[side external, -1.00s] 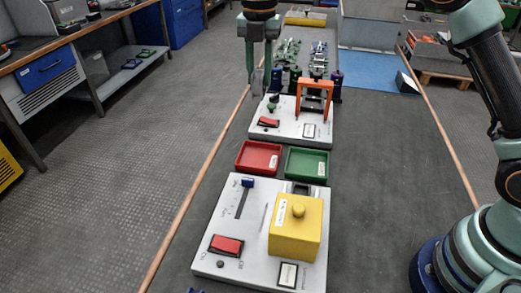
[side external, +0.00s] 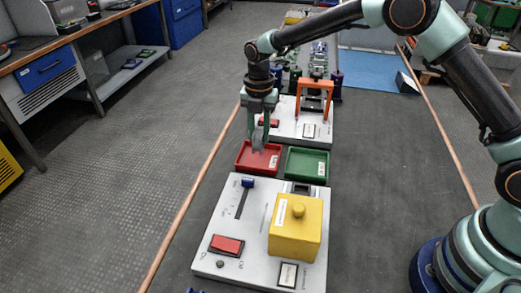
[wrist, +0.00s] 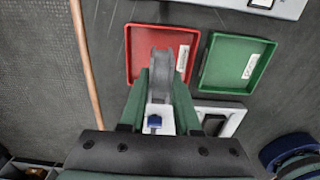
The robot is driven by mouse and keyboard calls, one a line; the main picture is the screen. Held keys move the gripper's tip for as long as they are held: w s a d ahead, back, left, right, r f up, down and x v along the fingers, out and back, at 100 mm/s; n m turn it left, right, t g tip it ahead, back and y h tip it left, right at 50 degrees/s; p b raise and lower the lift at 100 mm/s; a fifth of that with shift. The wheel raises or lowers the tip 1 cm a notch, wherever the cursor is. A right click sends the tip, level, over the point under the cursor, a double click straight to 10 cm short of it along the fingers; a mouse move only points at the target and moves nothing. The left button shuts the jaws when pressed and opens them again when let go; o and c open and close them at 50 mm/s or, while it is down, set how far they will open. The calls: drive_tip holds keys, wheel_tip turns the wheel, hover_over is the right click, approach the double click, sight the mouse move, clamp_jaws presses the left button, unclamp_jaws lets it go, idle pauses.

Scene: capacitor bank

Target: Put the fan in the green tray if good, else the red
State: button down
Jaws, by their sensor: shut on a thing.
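My gripper (side external: 263,125) points down and is shut on the fan (side external: 258,139), a small grey piece with a rounded edge. In the wrist view the fan (wrist: 160,67) sits between the two green fingers (wrist: 160,92), in front of the red tray. The red tray (side external: 245,166) lies under or just behind the fan in the side view; I cannot tell the exact height of the fan above it. The green tray (side external: 307,178) is beside it on the right and looks empty. The red tray (wrist: 133,60) and green tray (wrist: 258,87) both show white labels in the wrist view.
A near white panel (side external: 217,255) carries a yellow box with a knob (side external: 296,230), a red switch (side external: 227,245) and a blue-handled slider (side external: 248,182). A far white panel (side external: 285,130) carries an orange frame (side external: 315,85).

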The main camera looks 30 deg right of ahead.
sight(259, 143)
drive_tip(key=shift+f, duration=1.85)
drive_tip(key=c, duration=0.6)
unclamp_jaws()
drive_tip(key=shift+f, duration=0.15)
